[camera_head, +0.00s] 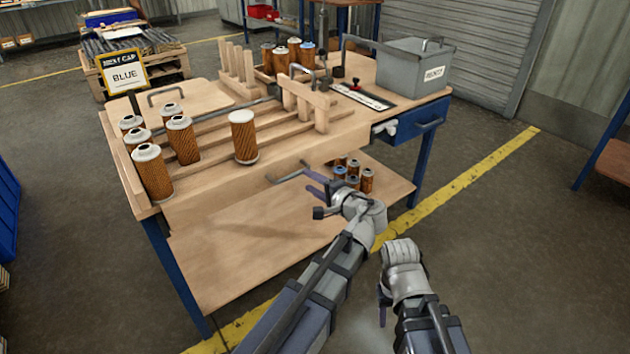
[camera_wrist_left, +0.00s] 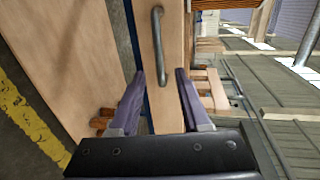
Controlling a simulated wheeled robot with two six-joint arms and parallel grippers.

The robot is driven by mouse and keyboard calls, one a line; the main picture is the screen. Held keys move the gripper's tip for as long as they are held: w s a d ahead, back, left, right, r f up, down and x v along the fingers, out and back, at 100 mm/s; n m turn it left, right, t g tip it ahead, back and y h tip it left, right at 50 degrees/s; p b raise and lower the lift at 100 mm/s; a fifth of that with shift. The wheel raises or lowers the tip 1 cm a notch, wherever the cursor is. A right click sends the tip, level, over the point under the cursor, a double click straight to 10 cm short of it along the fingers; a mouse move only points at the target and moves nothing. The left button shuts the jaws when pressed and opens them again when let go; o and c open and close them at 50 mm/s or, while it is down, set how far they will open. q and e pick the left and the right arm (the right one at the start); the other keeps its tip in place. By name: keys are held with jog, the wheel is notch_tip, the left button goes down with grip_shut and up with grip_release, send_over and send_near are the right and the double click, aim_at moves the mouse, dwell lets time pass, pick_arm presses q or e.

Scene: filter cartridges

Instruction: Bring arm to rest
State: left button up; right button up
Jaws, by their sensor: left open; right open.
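My left gripper (camera_head: 318,184) is in front of the workbench, above the lower shelf. Its two purple fingers (camera_wrist_left: 160,85) are apart in the left wrist view, with nothing between them. Beyond the fingertips is a grey bar handle (camera_wrist_left: 160,46) on the bench's wooden front. My right gripper (camera_head: 384,292) hangs low at the right of my left arm, over the floor. Its fingers are mostly hidden and no object shows in it.
The workbench (camera_head: 215,190) carries several orange filter cartridges, a pale-capped one (camera_head: 243,137) standing apart on the slats. A grey bin (camera_head: 416,68) stands at its back right. Small cartridges (camera_head: 353,181) stand on the lower shelf (camera_head: 255,255).

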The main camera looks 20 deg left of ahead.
dwell(0.4)
pick_arm(q)
jog(key=s+a+f+n+g+h, duration=0.2)
jog(key=s+f+n+g+h, duration=0.5)
jog(key=s+f, duration=0.65)
jog(key=s+d+f+m+g+h, duration=0.1)
jog(key=s+d+f+m+h, duration=0.1)
jog(key=s+d, duration=0.45)
jog(key=s+d+f+m+g+h, duration=0.1)
jog(key=s+d+f+g+h, duration=0.15)
jog(key=d, duration=0.65)
notch_tip(320, 180, up, 34)
jog(key=p, duration=3.2)
jog(key=shift+s+d+f+t+p, duration=0.15)
jog(key=shift+s+f+t+p, duration=0.1)
jog(key=shift+t+p, duration=0.15)
